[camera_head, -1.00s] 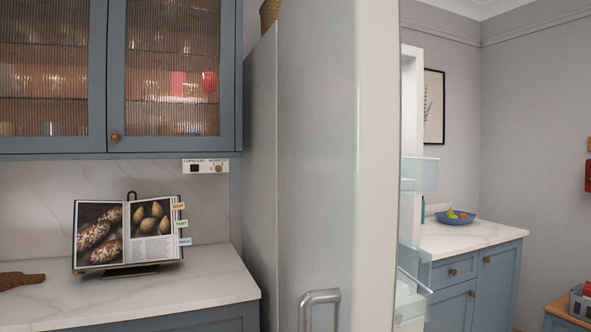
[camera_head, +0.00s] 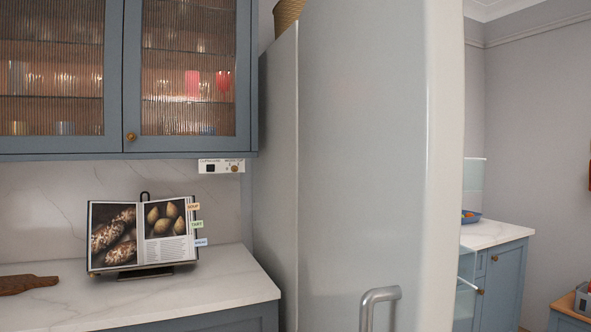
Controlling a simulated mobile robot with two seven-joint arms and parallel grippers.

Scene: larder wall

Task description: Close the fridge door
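The fridge door (camera_head: 365,150) is a large pale grey panel standing open in the middle of the head view, with its metal handle (camera_head: 379,303) low on its face. The fridge's side wall (camera_head: 278,170) shows to the left of the door. Clear door shelves (camera_head: 473,185) stick out past the door's right edge. Neither of my grippers is in view, so I cannot see whether anything touches the door.
A blue glass-fronted cabinet (camera_head: 123,75) hangs over a marble counter (camera_head: 230,288) at left, with an open cookbook (camera_head: 142,234) and a wooden board (camera_head: 28,284).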

